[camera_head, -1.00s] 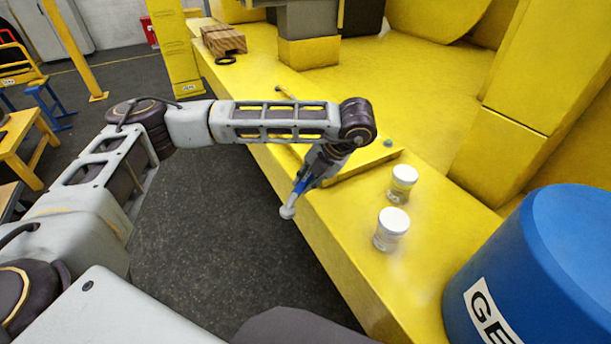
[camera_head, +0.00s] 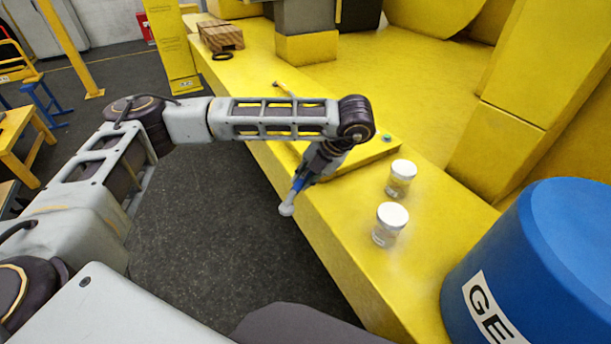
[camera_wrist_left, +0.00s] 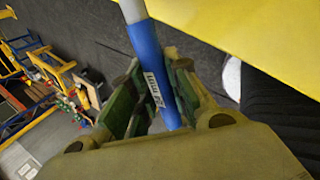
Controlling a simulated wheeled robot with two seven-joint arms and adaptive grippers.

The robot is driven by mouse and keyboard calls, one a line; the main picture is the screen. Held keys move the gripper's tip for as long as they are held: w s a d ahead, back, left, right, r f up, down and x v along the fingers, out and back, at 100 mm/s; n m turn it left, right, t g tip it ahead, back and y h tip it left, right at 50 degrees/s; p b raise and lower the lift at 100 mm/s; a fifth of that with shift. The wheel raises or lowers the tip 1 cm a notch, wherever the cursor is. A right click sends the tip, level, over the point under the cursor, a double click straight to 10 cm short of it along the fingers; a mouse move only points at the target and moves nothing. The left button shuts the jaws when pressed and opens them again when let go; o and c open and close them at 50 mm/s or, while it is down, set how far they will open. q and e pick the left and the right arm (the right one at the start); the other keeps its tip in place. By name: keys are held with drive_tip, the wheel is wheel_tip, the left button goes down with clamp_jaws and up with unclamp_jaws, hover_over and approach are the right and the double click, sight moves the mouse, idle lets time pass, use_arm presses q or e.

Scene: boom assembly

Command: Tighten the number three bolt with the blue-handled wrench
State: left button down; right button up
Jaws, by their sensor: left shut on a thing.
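My left gripper (camera_head: 312,174) is over the near edge of the yellow beam (camera_head: 335,235). It is shut on the blue-handled wrench (camera_head: 298,184). The wrench's grey end points down and towards me, past the beam's edge. In the left wrist view the blue handle (camera_wrist_left: 150,62) with a white label sits between the finger pads. A bolt head (camera_head: 387,139) shows on a raised yellow plate (camera_head: 365,157) just right of the wrist, and another bolt-like piece (camera_head: 279,87) shows farther back. I cannot read any bolt number. My right gripper is not in view.
Two clear jars with white lids, one (camera_head: 401,178) behind the other (camera_head: 390,224), stand on the beam right of the gripper. A large blue drum (camera_head: 550,265) is at the right. Wooden blocks (camera_head: 221,36) and a black ring (camera_head: 222,56) lie at the far end.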

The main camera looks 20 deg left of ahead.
use_arm(q)
drive_tip(key=shift+f+b, duration=0.5)
drive_tip(key=shift+f, duration=0.1)
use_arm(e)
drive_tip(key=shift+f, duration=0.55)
use_arm(q)
drive_tip(key=shift+f, duration=0.3)
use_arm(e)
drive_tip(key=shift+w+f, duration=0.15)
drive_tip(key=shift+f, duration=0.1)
use_arm(q)
drive_tip(key=shift+a+b, duration=0.15)
drive_tip(key=shift+b, duration=0.3)
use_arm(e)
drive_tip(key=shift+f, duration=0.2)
use_arm(q)
drive_tip(key=shift+a+m+b, duration=0.25)
drive_tip(key=shift+m+b, duration=0.05)
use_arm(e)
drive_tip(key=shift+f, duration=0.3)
use_arm(q)
drive_tip(key=shift+a+t, duration=0.15)
drive_tip(key=shift+t, duration=0.15)
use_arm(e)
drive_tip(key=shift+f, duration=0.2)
